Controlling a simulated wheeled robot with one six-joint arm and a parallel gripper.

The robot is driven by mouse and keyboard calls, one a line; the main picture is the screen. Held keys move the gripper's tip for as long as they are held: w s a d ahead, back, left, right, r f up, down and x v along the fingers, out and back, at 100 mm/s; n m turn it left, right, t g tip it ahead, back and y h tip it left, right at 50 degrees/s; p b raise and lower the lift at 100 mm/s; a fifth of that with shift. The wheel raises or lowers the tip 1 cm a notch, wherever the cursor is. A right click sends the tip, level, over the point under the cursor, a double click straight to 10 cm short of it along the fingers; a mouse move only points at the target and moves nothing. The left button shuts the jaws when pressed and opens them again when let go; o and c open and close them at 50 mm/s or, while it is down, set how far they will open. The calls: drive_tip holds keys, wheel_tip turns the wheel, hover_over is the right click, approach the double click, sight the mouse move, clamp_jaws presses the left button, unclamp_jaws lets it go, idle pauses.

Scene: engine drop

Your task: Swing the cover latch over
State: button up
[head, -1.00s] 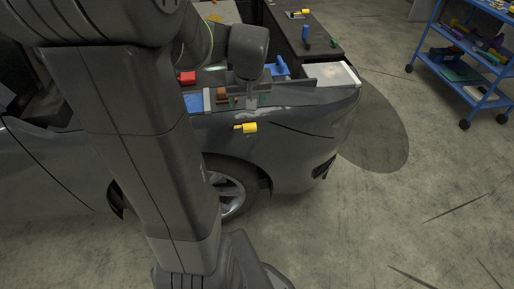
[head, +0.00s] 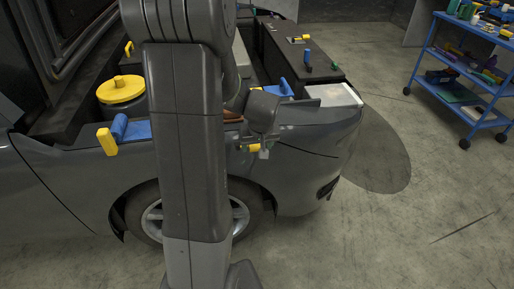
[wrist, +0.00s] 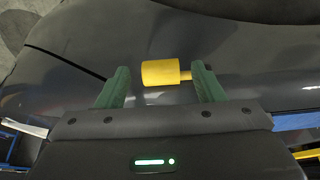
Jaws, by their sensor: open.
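A yellow cylindrical knob with a short thin stem (head: 254,147) is at the grey car's fender, and I take it for the cover latch. In the wrist view the knob (wrist: 160,72) shows between my gripper's two green fingers (wrist: 162,84), with its stem toward the right finger. My gripper (head: 258,152) is open, with nothing clamped. The knob is partly hidden by the gripper in the head view. I cannot tell whether a finger touches the stem.
The car's dark fender (head: 300,155) lies close to my gripper. A yellow block (head: 107,141), a blue cylinder (head: 118,126) and a yellow round-lidded container (head: 120,90) are at the left. A dark bench (head: 300,60) and blue cart (head: 465,70) stand behind, with open floor at right.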

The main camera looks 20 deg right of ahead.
drive_tip(key=shift+x, duration=0.9)
clamp_jaws()
